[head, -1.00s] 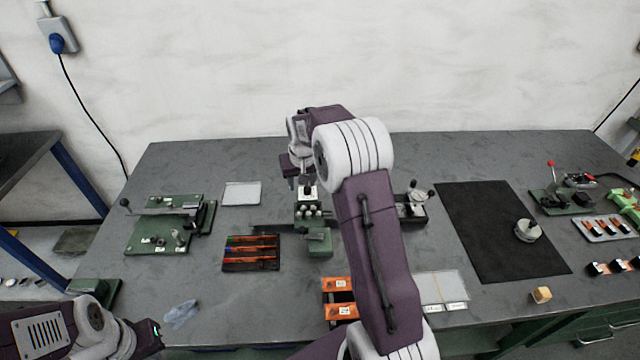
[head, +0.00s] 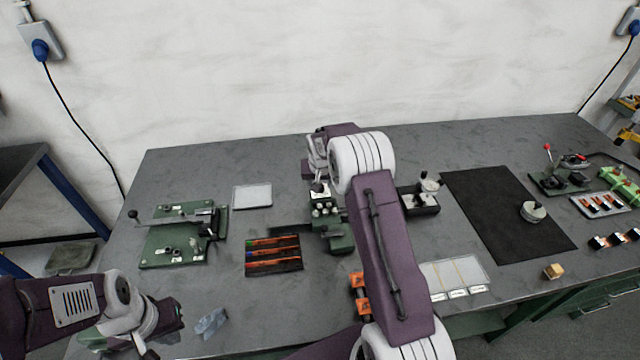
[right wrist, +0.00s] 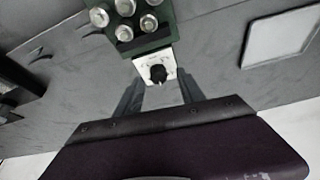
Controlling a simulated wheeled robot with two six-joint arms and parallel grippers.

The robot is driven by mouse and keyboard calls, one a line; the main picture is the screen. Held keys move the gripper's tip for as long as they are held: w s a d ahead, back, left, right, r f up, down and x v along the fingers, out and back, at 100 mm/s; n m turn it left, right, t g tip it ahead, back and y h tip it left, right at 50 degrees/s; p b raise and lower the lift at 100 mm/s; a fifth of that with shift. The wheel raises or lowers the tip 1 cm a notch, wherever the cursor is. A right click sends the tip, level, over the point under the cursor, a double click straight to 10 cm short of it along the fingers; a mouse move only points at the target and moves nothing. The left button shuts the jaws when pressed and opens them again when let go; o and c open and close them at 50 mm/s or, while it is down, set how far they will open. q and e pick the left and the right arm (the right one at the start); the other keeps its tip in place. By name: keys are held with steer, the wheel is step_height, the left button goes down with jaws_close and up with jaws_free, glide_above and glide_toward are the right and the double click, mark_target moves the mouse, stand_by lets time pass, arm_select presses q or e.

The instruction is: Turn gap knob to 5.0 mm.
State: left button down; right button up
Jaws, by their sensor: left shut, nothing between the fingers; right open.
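The gap knob is a small black knob (right wrist: 158,74) on a white dial plate (right wrist: 144,72) at the end of a green machine; the plate's marks are too small to read. In the head view the white plate (head: 320,188) sits at the back end of the green machine (head: 332,232). My right gripper (right wrist: 160,88) is open, its two fingers on either side of the knob in the right wrist view; contact cannot be told. In the head view my right arm mostly hides it. My left gripper (head: 172,314) is shut and empty at the lower left, away from the machine.
A dark tray with orange strips (head: 273,268) lies left of the machine. A green fixture with a lever (head: 160,245) stands further left. A black mat (head: 490,200) lies to the right. A crumpled blue cloth (head: 211,322) lies near my left gripper. The table's back left is mostly clear.

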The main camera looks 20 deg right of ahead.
steer(key=shift+w+d+f, duration=0.1)
steer(key=shift+w+f, duration=0.1)
steer(key=shift+f, duration=0.25)
steer(key=shift+d+f, duration=0.1)
steer(key=shift+f, duration=0.1)
jaws_close()
steer(key=shift+r, duration=0.1)
